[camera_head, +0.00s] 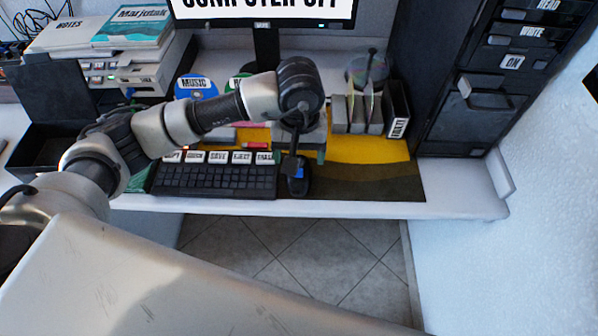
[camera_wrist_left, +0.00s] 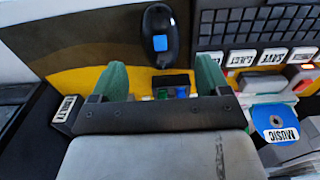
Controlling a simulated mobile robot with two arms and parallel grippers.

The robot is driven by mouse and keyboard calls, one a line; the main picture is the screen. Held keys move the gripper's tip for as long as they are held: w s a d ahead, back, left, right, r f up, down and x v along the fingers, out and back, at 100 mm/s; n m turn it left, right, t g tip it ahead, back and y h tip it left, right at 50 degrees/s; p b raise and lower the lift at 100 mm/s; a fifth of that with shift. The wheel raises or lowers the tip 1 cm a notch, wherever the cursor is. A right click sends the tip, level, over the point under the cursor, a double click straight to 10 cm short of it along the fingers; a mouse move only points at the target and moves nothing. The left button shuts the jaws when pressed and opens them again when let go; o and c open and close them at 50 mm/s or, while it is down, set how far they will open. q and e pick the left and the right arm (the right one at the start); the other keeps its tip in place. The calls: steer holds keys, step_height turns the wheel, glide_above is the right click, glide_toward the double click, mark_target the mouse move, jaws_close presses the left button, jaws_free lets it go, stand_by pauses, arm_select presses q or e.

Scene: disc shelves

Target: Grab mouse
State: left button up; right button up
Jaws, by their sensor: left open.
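The black mouse with a blue patch (camera_head: 297,185) lies on the yellow and dark desk mat (camera_head: 372,182), just right of the keyboard. It also shows whole in the left wrist view (camera_wrist_left: 160,38), at the top middle. My left gripper (camera_wrist_left: 162,72) is open, with green fingers spread apart and nothing held between them. The mouse lies beyond the fingertips, roughly centred on the gap. In the head view my left arm reaches over the desk, and its gripper (camera_head: 300,152) is partly hidden by the wrist above the mouse. My right gripper is not in view.
The keyboard (camera_head: 214,182) with labelled white keys above it is left of the mouse. Disc holders (camera_head: 360,115) and a black tower (camera_head: 480,90) stand behind and right. A monitor (camera_head: 266,40) is at the back. The mat right of the mouse is clear.

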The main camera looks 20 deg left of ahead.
mark_target(299, 176)
arm_select(q)
steer(key=f, duration=0.7)
steer(key=shift+s+f+p, duration=0.25)
steer(key=shift+p, duration=0.1)
steer(key=shift+d, duration=0.1)
steer(key=shift+c, duration=0.2)
steer(key=c, duration=0.7)
steer(key=shift+r, duration=0.1)
